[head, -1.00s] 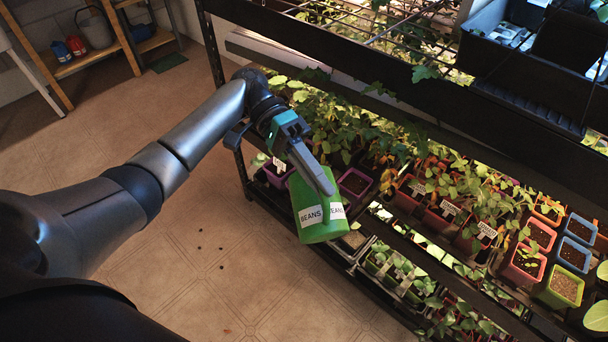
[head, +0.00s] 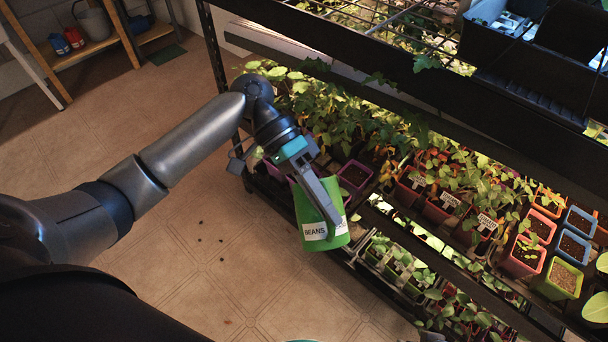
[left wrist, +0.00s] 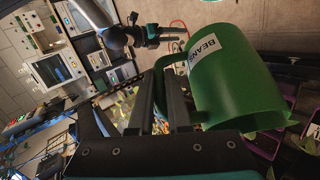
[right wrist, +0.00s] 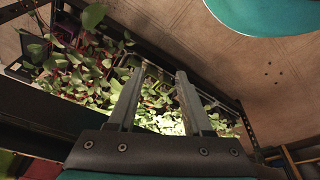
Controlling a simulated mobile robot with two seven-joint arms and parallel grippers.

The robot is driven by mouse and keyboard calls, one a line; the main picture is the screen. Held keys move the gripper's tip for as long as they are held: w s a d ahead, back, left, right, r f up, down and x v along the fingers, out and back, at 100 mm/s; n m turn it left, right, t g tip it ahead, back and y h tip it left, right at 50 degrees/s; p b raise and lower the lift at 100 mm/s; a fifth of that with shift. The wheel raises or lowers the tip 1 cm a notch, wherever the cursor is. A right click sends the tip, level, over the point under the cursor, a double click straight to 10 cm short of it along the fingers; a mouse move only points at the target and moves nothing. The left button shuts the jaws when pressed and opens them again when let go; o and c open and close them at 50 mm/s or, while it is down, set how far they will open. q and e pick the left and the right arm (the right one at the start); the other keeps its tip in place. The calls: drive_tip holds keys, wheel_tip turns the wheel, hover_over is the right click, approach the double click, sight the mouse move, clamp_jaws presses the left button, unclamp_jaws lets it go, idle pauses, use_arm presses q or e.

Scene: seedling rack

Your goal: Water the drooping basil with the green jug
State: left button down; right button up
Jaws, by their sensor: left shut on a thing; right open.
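My left gripper (head: 335,207) is shut on the green jug (head: 311,208), a plain green vessel with a white "BEANS" label. In the head view I hold it in the air in front of the rack's edge, slightly tilted. In the left wrist view the jug (left wrist: 240,85) is right of the fingers, its handle running to them; its contents are hidden. My right gripper (right wrist: 160,95) is open and empty, with leafy plants beyond it. Potted seedlings (head: 440,205) fill the lit shelf; some carry white labels too small to read. I cannot tell which plant is the drooping basil.
The black rack's upper shelf edge (head: 420,112) overhangs the seedlings. A lower shelf with more plants (head: 400,268) lies beneath. Dark crumbs (head: 205,238) dot the tiled floor, which is open at left. A wooden shelf with a grey can (head: 92,22) stands at the far left.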

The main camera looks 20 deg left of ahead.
sight(331, 228)
use_arm(q)
drive_tip(key=shift+s+d+f+y+b, duration=0.25)
drive_tip(key=shift+s+f+y+b, duration=0.05)
drive_tip(key=shift+s+f+b, duration=0.05)
drive_tip(key=shift+s+d+f+m+t+y+b, duration=0.3)
drive_tip(key=shift+s+t+b, duration=0.1)
drive_tip(key=shift+t+b, duration=0.2)
drive_tip(key=t+y+p, duration=0.1)
drive_tip(key=p, duration=0.2)
drive_tip(key=shift+s+d+f, duration=0.1)
drive_tip(key=shift+s+d, duration=0.3)
drive_tip(key=shift+s+d+f+t+y+p, duration=0.35)
drive_tip(key=shift+s+f+t+p, duration=0.2)
drive_tip(key=shift+f+p, duration=0.25)
drive_tip(key=shift+s+d+f+m+t, duration=0.25)
drive_tip(key=shift+d+f+m, duration=0.05)
drive_tip(key=shift+f, duration=0.2)
wheel_tip(331, 228, down, 5)
drive_tip(key=s+d+m+t+y+p, duration=0.1)
drive_tip(key=s+t+y+p, duration=0.1)
drive_tip(key=t+y+p, duration=0.2)
drive_tip(key=shift+s+d+p, duration=0.2)
drive_tip(key=shift+d+p, duration=0.2)
drive_tip(key=shift+p, duration=0.65)
use_arm(e)
drive_tip(key=s+d+f+h, duration=0.1)
drive_tip(key=s+d+f, duration=0.7)
drive_tip(key=s+f, duration=0.3)
drive_tip(key=shift+s+g, duration=0.3)
drive_tip(key=shift+s, duration=0.05)
